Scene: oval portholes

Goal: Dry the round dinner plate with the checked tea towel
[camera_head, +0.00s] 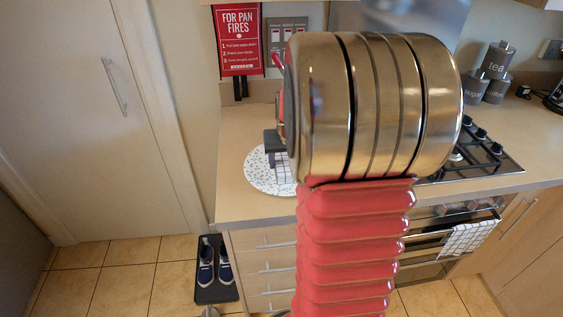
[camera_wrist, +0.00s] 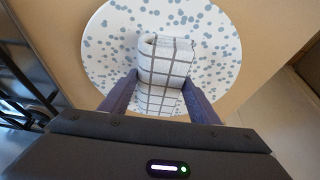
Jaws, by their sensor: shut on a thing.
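The round dinner plate (camera_wrist: 110,45) is white with blue-grey spots and lies on the counter under my gripper in the wrist view. In the head view the plate (camera_head: 259,177) shows at the counter's left part, partly hidden behind my arm. The checked tea towel (camera_wrist: 162,72) is white with dark lines, folded into a pad. My gripper (camera_wrist: 162,98) is shut on the towel, one finger at each side. The towel appears over the plate's middle; I cannot tell whether it touches the plate. In the head view the towel (camera_head: 284,174) is mostly hidden by my arm.
A hob (camera_head: 480,158) is to the right on the counter (camera_head: 235,205), with sugar, tea and coffee canisters (camera_head: 497,60) behind it. Another checked cloth (camera_head: 468,238) hangs on the oven front. Shoes on a tray (camera_head: 214,290) stand on the floor left of the drawers.

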